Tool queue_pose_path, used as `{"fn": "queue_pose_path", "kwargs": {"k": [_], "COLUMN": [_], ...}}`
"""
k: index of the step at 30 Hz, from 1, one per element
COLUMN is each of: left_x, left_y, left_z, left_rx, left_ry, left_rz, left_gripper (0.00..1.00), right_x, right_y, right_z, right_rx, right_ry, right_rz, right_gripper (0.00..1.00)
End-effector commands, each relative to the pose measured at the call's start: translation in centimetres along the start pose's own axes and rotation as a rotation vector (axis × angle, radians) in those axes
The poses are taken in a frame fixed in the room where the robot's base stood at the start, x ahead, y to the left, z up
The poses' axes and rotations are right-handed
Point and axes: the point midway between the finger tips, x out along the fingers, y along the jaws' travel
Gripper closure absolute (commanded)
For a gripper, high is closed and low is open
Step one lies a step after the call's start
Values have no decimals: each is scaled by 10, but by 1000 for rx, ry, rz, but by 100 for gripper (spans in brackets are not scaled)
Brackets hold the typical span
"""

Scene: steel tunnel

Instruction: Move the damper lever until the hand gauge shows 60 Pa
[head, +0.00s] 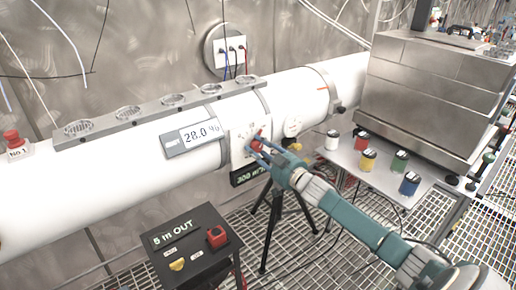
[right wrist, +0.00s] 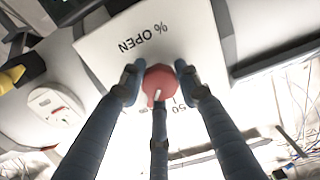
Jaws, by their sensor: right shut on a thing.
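The damper lever's red knob (right wrist: 160,82) sits on a white plate (right wrist: 125,42) marked "% OPEN", with "50" near the knob, in the right wrist view. In the head view the knob (head: 256,146) is on the white duct, partly covered by my fingers. My right gripper (head: 262,150) is shut on the knob, its blue fingers around it in the right wrist view (right wrist: 159,88). A grey display (head: 192,138) on the duct left of the plate reads 28.0; its unit is too small to read surely. I cannot tell whether it is the hand gauge. My left gripper is not in view.
A black "5 m OUT" box (head: 190,245) with a red button stands at the lower left. A side table (head: 345,160) with several coloured jars is at the right, by a steel box (head: 430,90). A tripod (head: 270,215) stands below the duct.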

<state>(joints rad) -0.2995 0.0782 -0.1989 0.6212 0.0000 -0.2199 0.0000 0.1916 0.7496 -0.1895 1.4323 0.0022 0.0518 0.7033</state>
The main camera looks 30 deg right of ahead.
Motion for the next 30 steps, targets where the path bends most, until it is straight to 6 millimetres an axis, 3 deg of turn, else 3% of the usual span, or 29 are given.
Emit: {"fn": "queue_pose_path", "kwargs": {"k": [18,30], "left_x": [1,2], "left_y": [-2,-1], "left_z": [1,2], "left_rx": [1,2], "left_ry": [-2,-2], "left_rz": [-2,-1], "left_gripper": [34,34], "right_x": [0,0], "right_y": [0,-1], "right_z": [-2,-3], "right_rx": [-437,-591], "right_ry": [5,6], "right_rz": [0,0], "right_gripper": [94,94]}}
